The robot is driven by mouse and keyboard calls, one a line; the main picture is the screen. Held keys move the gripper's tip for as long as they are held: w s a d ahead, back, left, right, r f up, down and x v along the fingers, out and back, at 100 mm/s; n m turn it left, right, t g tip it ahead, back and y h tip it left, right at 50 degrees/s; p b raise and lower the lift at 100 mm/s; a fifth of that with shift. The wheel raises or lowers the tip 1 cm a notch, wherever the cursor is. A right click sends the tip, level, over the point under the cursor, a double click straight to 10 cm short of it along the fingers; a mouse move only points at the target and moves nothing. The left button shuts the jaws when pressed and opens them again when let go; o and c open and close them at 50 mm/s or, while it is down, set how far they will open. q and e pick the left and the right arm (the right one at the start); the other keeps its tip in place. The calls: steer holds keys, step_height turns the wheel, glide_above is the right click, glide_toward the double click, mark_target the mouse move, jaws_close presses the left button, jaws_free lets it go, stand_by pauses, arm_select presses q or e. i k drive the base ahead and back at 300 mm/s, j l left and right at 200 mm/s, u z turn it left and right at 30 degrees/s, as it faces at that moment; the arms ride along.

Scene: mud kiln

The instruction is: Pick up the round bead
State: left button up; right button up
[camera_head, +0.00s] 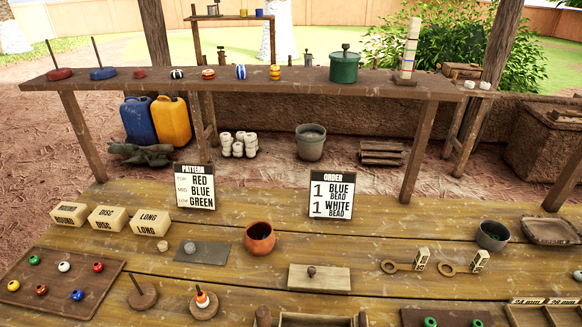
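More round beads lie on a brown wooden tray (112,268) at the lower left: green (34,260), white (64,267), red (98,266), yellow (14,286), orange-brown (41,289) and blue (77,295). Boxes labelled ROUND (69,214), DISC (108,218) and LONG (150,222) stand behind. Neither of my grippers shows in the head view.
Pegged wooden discs (143,297), one holding an orange-and-white bead (202,298), stand near the front. A clay pot (259,238), a knobbed board (319,279) and two signs (196,187) (331,194) stand on the table. A raised shelf (290,80) crosses behind.

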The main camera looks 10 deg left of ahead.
mark_target(76, 295)
steer(key=u, duration=1.95)
